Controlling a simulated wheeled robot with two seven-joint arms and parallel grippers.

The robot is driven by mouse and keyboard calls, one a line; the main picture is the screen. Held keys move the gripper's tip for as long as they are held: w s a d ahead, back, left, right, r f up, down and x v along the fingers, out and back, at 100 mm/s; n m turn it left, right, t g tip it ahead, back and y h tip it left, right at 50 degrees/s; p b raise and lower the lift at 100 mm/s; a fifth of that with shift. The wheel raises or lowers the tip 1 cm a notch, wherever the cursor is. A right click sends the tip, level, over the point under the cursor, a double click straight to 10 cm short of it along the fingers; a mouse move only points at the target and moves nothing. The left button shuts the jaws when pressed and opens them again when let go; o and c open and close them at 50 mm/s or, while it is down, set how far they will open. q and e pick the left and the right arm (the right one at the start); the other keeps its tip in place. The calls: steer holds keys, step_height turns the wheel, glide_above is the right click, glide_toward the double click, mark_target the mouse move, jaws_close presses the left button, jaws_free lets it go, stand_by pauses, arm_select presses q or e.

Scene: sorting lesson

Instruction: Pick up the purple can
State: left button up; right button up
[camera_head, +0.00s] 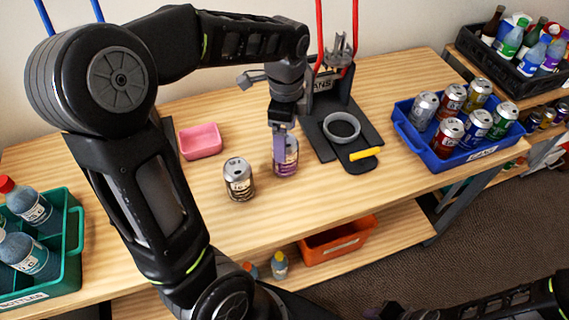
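The purple can (291,160) stands upright on the wooden table, left of a black stand. My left gripper (279,150) points down at it from above, with a finger in front of the can's upper left side. The finger hides part of the can, and I cannot tell whether the fingers press on it. A dark brown can (239,183) with a silver top stands just left of it. My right arm lies low at the bottom right; its gripper (388,312) is dark and partly cut off by the frame edge.
A pink tray (200,141) lies left. The black stand (351,153) holds a grey ring, with a yellow bar nearby. A blue crate (436,157) of cans is right, a green crate (72,245) of bottles left. An orange bin (338,240) is below. The table front is clear.

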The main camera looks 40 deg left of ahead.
arm_select(q)
steer(key=shift+w+a+f+b, duration=0.2)
steer(key=shift+f+b, duration=0.1)
steer(key=shift+f, duration=0.35)
steer(key=shift+d, duration=0.1)
steer(key=shift+f, duration=1.25)
steer(key=shift+f+p, duration=0.35)
steer(key=shift+f, duration=2.25)
steer(key=c, duration=1.4)
